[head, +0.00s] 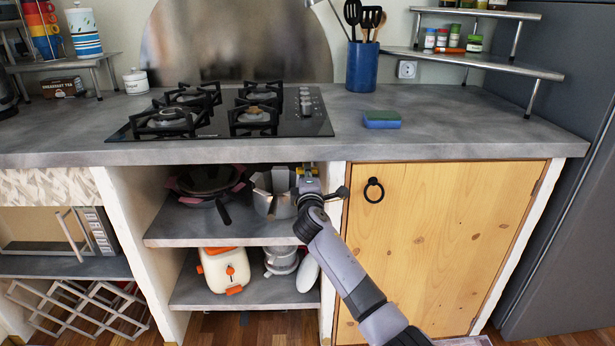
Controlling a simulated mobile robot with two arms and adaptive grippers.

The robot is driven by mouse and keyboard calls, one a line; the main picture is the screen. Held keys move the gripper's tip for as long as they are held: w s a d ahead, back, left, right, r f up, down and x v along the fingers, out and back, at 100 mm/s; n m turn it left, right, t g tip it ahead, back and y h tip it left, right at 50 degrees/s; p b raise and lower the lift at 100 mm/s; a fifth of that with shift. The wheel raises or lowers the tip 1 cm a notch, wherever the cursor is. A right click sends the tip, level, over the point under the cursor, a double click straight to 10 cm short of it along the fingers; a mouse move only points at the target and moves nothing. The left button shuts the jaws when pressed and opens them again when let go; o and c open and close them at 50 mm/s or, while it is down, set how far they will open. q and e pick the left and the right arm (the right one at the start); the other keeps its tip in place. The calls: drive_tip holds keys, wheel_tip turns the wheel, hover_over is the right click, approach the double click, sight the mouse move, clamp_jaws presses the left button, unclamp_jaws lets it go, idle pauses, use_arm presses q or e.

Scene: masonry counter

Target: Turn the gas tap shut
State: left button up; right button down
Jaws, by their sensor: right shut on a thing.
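The gas tap (304,170) shows as a small yellow piece under the counter, at the right end of the upper shelf opening. My right gripper (308,180) reaches into this opening from the lower right and is shut on the gas tap. The gripper covers most of the tap, so I cannot tell which way its handle is turned. My left gripper is not in view.
The gas hob (225,112) sits on the grey counter (460,130) above. Pots (272,193) and a pan (205,182) stand on the upper shelf (185,232), left of my gripper. A wooden cupboard door (450,240) is closed on the right.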

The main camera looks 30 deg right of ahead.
idle(0.5)
drive_tip(key=c, duration=1.6)
unclamp_jaws()
drive_tip(key=shift+s, duration=0.15)
drive_tip(key=v, duration=1.1)
drive_tip(key=shift+s+a, duration=0.25)
drive_tip(key=shift+s, duration=0.1)
